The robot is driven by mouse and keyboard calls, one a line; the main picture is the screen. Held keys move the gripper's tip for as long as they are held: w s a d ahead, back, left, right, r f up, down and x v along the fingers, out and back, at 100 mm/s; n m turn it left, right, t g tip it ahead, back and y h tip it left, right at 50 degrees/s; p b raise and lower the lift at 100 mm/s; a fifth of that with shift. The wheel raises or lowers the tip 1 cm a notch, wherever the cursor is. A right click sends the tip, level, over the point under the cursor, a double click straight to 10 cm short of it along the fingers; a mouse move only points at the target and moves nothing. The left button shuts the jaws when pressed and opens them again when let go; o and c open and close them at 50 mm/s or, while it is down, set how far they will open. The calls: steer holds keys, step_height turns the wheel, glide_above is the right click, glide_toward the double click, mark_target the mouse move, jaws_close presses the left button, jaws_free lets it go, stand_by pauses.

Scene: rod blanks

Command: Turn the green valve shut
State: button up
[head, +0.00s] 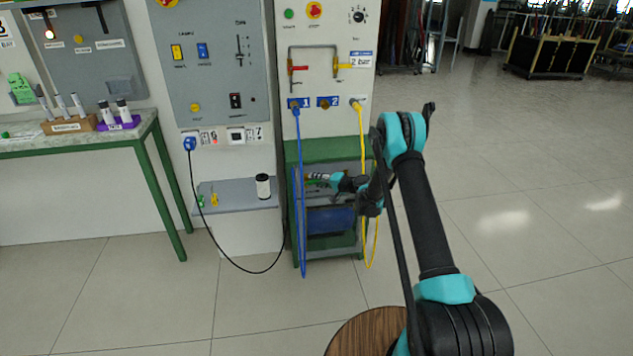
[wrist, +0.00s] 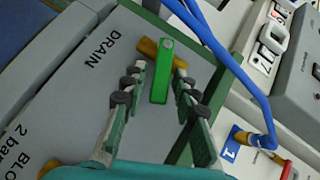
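The green valve (wrist: 159,78) shows in the wrist view as a flat green lever on a brass fitting, beside the word DRAIN on a grey panel. The lever points from the fitting down toward my gripper. My gripper (wrist: 162,73) is open, with one finger on each side of the lever. Gaps show between the lever and both fingers, so it is not gripped. In the head view my gripper (head: 317,181) reaches into the green-framed stand under the white panel. The valve is too small and covered to make out there.
A blue hose (head: 300,210) hangs just left of my gripper, and a yellow hose (head: 362,140) hangs close to my wrist. A blue tank (head: 330,219) lies lower in the stand. A grey shelf (head: 235,200) with a white canister is to the left. Open floor lies right.

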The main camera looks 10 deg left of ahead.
jaws_close()
steer(key=shift+w+d+f+m+t+y, duration=0.15)
steer(key=shift+f+m+t+y, duration=0.15)
steer(key=shift+f+m+y, duration=0.35)
steer(key=shift+f+m+t+y, duration=0.3)
steer(key=shift+m+y, duration=0.65)
steer(key=shift+y, duration=0.1)
steer(key=shift+o, duration=1.5)
jaws_free()
